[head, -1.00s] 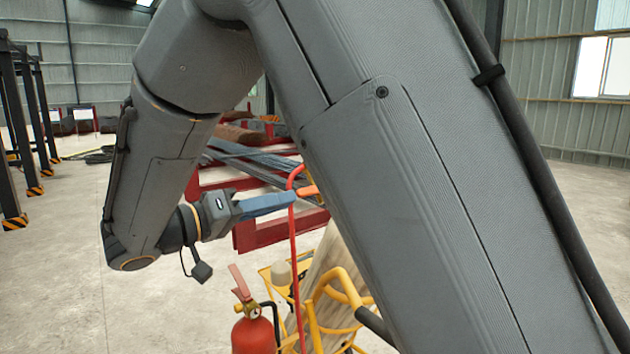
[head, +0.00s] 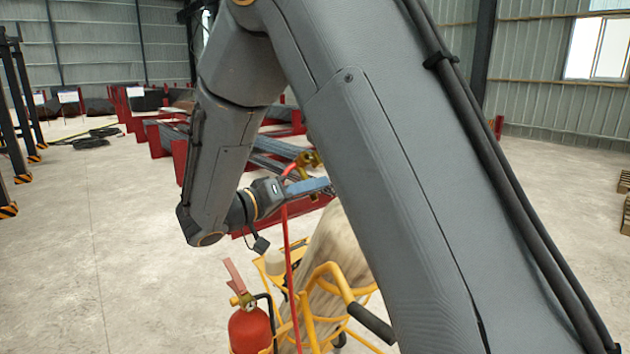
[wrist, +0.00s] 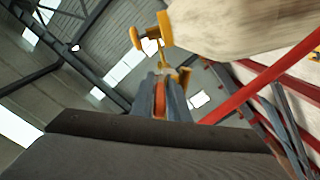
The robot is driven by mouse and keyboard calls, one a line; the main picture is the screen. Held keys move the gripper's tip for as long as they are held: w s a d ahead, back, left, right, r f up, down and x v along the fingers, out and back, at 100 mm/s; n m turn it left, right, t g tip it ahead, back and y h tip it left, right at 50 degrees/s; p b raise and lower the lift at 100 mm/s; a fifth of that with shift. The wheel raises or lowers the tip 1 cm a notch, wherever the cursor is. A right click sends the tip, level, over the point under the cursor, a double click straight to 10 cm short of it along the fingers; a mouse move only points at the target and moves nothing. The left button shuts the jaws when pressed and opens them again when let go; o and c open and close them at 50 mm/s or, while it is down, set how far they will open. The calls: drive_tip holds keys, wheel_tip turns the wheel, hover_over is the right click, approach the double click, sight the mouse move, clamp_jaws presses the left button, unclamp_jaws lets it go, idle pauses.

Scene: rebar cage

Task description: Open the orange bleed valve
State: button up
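The orange bleed valve's handle (wrist: 160,104) shows in the wrist view as an orange piece between my blue-grey fingers. My gripper (wrist: 161,92) has its fingers close on both sides of it, with little gap visible. Brass-yellow fittings (wrist: 165,28) stand just beyond the fingertips, beside the pale mottled cylinder (wrist: 240,28). In the head view, my blue fingers (head: 312,186) reach right, and their tips are hidden behind my arm. A brass fitting (head: 308,159) shows above them. The cylinder (head: 338,245) stands below, partly behind my arm.
A red hose (head: 289,255) hangs below my gripper. A yellow trolley (head: 322,285) with a dark grip holds the cylinder. A red fire extinguisher (head: 250,330) stands at its left. Red racks with steel bars (head: 275,150) lie behind.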

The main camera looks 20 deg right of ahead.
drive_tip(key=shift+w+d, duration=0.1)
drive_tip(key=shift+d, duration=0.15)
clamp_jaws()
idle(0.6)
